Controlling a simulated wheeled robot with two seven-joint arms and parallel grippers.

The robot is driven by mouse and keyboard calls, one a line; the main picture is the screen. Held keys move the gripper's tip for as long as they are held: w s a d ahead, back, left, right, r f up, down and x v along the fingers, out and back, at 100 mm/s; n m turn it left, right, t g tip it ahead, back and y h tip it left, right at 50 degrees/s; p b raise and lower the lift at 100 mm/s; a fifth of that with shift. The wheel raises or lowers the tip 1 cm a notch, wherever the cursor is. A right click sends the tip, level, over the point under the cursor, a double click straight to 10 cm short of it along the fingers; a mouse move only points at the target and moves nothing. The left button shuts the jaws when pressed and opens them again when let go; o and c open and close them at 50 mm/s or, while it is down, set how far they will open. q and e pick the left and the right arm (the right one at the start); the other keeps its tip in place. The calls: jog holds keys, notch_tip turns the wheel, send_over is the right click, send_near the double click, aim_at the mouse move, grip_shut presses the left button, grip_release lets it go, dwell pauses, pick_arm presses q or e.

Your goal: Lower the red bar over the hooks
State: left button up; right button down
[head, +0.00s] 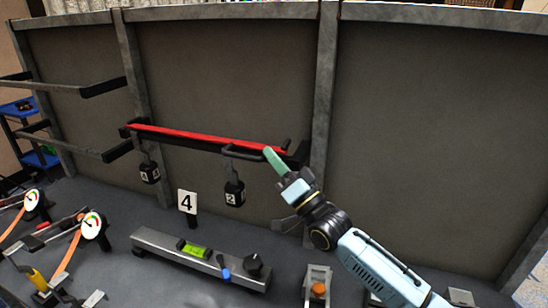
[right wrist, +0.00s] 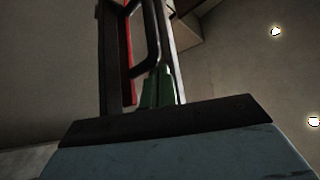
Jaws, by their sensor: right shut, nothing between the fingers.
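The red bar (head: 205,138) lies nearly level along a dark rail on the wall panel, its right end beside my right gripper. It also shows as a narrow red strip in the right wrist view (right wrist: 128,62). A dark bent handle (head: 243,154) stands out in front of its right part. My right gripper (head: 274,159) has green fingers, shut and empty, at the right end of the bar. The fingers (right wrist: 157,90) are close to the dark loop in the wrist view; contact cannot be told. Black weights marked 4 (head: 149,171) and 2 (head: 235,191) hang below. Hook details are too small to tell. My left gripper is out of view.
A white sign marked 4 (head: 187,202) stands on the bench below. A grey beam with a green level (head: 195,250) lies in front. Gauges (head: 93,224) are at left, and grey brackets (head: 103,87) jut from the left panel. The right panel is bare.

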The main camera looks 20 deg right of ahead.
jog(key=shift+f, duration=0.6)
notch_tip(320, 180, up, 4)
jog(key=s+p, duration=0.2)
jog(key=p, duration=0.2)
jog(key=s+d+f+b, duration=0.3)
jog(key=d+f, duration=0.2)
jog(key=d, duration=0.2)
jog(key=shift+s+d+f, duration=0.2)
jog(key=shift+s+f, duration=0.15)
